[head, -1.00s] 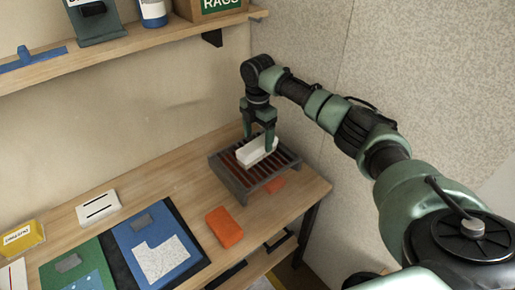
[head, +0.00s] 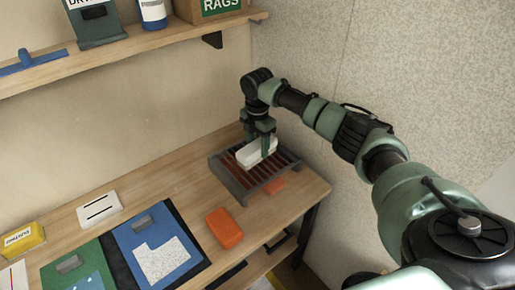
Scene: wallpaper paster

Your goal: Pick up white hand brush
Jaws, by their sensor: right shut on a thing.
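The white hand brush (head: 248,156) is a pale block at the grey slatted rack (head: 231,182) on the far right part of the wooden bench. My right gripper (head: 259,148) points down from above and is shut on the white hand brush, with one finger across its near side. The far finger is mostly hidden. I cannot tell whether the brush still touches the slats. My left gripper is not in view.
An orange block (head: 224,228) lies in front of the rack. Blue (head: 130,238) and green (head: 88,262) boards, a white slotted box (head: 99,207) and a yellow box (head: 23,239) lie to the left. A shelf (head: 130,46) runs above; a wall stands close on the right.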

